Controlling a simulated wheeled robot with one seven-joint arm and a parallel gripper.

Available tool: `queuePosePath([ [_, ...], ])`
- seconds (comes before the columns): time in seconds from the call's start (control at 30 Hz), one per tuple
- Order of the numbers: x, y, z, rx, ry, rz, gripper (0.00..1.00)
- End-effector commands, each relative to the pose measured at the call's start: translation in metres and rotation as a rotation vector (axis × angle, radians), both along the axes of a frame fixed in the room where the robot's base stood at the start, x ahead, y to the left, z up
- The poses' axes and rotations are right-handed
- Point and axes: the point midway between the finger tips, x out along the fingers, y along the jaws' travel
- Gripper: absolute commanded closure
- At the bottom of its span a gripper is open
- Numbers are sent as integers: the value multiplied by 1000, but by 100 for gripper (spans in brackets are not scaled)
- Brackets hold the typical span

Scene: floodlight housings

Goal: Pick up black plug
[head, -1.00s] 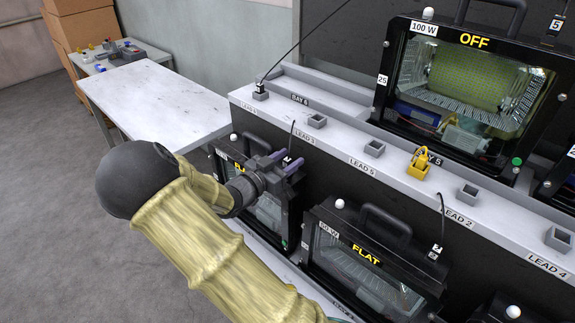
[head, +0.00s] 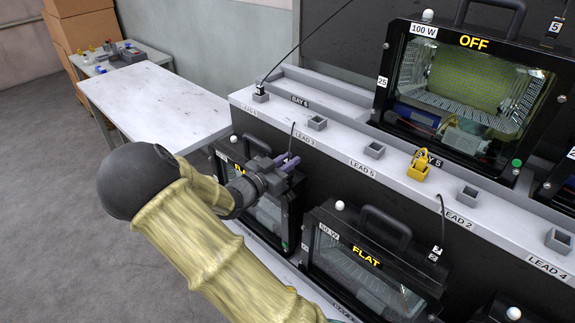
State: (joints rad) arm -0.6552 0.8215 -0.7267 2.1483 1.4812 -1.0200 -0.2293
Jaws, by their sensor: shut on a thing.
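My gripper (head: 287,162) is in the middle of the head view, at the front edge of the ledge by the LEAD 3 label. Its purple-grey fingers are closed together on a black plug, which they mostly hide. A thin black cable (head: 291,141) rises from between the fingertips. Another black plug (head: 260,90) with a cable stands in a grey socket at the back left of the ledge.
Floodlight housings marked OFF (head: 470,80) and FLAT (head: 365,265) stand above and below. A white table (head: 155,98) at left is largely clear.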

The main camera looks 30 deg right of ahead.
Motion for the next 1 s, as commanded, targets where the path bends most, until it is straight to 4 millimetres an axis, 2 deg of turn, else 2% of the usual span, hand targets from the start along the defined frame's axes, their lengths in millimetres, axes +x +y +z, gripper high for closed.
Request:
queuePosePath([
  [0.17,0,0,6,1,-2,0,100],
  [0.27,0,0,18,1,-4,0,100],
  [0.6,0,0,82,2,-6,1,100],
  [0.7,0,0,94,1,-3,0,100],
  [1.0,0,0,101,-1,0,0,100],
])
